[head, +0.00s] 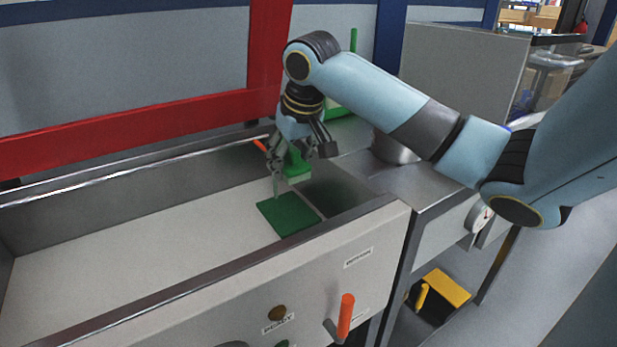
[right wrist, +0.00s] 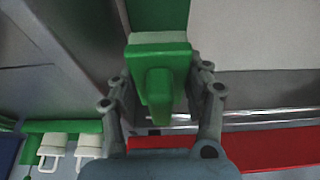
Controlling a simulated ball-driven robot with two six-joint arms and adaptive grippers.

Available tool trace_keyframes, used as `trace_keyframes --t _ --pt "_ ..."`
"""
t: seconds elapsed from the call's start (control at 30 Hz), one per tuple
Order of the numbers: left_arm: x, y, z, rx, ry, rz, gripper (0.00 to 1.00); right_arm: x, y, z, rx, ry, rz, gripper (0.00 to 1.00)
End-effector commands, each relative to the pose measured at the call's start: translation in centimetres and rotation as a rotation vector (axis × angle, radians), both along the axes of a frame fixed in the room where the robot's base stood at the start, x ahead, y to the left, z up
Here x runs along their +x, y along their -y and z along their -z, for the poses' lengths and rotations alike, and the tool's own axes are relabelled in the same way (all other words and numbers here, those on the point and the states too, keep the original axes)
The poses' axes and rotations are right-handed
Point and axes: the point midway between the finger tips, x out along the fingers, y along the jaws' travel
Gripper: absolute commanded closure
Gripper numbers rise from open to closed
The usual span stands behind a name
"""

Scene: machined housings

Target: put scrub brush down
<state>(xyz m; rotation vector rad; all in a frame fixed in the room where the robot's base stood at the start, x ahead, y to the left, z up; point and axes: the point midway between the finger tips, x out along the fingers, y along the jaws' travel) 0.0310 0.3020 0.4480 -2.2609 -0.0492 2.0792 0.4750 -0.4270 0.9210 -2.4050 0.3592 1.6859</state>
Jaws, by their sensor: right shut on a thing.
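The scrub brush (head: 298,167) is green with a pale bristle edge. My right gripper (head: 289,172) is shut on it, inside the large open-topped trough (head: 130,245). In the right wrist view the brush (right wrist: 158,72) sits between the two fingers of the gripper (right wrist: 160,88), with its bristle side away from the palm. A dark green square pad (head: 290,214) lies on the pale trough floor, just in front of the brush. A dark green patch also shows beyond the brush in the right wrist view. I cannot tell how high the brush is. My left gripper is not in view.
The trough's front wall (head: 362,232) and metal rim stand close to the pad. A red rail (head: 130,130) runs behind. An orange lever (head: 346,316) sticks out at the front. A cylindrical metal part (head: 392,150) stands to the right. The trough floor left of the pad is clear.

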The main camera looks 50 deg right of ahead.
Motion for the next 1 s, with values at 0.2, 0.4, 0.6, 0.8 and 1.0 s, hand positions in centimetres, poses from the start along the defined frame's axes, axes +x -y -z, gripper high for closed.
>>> trace_keyframes --t 0.2,0.4,0.6,0.8,1.0 --pt "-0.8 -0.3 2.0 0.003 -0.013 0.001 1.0 0.8 0.4 1.7 0.001 -0.001 0.003 1.0" --pt "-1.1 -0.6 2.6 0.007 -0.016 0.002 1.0 0.8 0.4 5.5 0.002 0.0 0.002 1.0" --pt "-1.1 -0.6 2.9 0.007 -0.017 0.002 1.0 0.9 0.4 7.3 0.0 0.0 0.001 1.0" --pt "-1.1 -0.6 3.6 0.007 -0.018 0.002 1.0 0.8 0.4 10.2 0.002 0.0 0.002 1.0" --pt "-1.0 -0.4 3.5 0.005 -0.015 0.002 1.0 0.9 0.4 10.6 0.0 0.002 0.001 1.0"
